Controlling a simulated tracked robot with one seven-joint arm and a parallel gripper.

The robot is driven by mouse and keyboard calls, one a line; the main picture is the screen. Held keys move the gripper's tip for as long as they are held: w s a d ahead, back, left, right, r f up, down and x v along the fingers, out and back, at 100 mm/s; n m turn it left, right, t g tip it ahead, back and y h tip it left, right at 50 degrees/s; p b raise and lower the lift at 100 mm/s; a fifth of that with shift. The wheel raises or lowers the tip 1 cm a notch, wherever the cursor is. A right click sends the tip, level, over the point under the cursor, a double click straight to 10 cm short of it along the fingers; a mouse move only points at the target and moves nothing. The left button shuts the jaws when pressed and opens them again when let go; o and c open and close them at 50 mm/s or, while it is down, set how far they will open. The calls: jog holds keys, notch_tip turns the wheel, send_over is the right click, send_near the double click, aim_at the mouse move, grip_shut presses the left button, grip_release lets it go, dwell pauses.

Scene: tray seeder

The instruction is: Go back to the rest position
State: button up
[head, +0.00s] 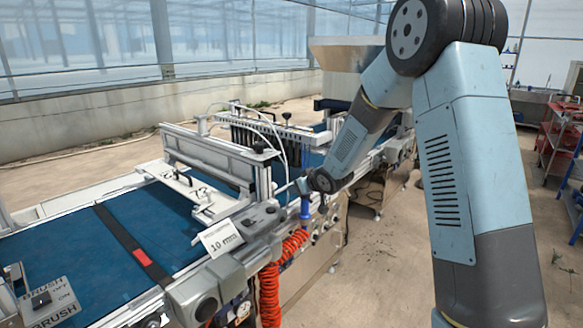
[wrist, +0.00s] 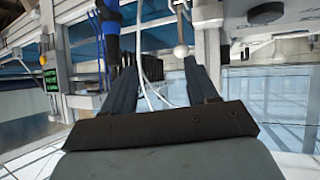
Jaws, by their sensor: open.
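My gripper (wrist: 160,75) is open in the wrist view, its two dark fingers apart with nothing clamped between them. A lever with a pale ball end (wrist: 180,50) shows between the fingertips, nearer the right one; I cannot tell whether they touch. In the head view my arm reaches down from the upper right to the side of the tray seeder (head: 215,150). My gripper there is small and mostly hidden by my wrist. A blue cylindrical part (head: 304,208) hangs just below it, and a blue part (wrist: 110,35) shows beside the left finger in the wrist view.
A blue conveyor belt (head: 75,250) runs along the seeder, with a "10 mm" sign (head: 221,239) at its edge. Orange coiled hose (head: 270,290) hangs at the front side. A red shelf cart (head: 558,140) stands at the right. Bare floor lies between machine and cart.

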jog(key=s+d+r+m+g+h, duration=0.1)
jog(key=s+d+r+m+h, duration=0.35)
jog(key=s+d+r, duration=1.25)
jog(key=s+d+m+g, duration=0.1)
jog(key=s, duration=1.2)
jog(key=s+d+r+m+g+h, duration=0.1)
jog(key=s+d+g, duration=0.1)
jog(key=s, duration=1.2)
jog(key=shift+d+r, duration=0.15)
jog(key=shift+r, duration=0.1)
jog(key=shift+s+m, duration=0.1)
jog(key=shift+m, duration=0.15)
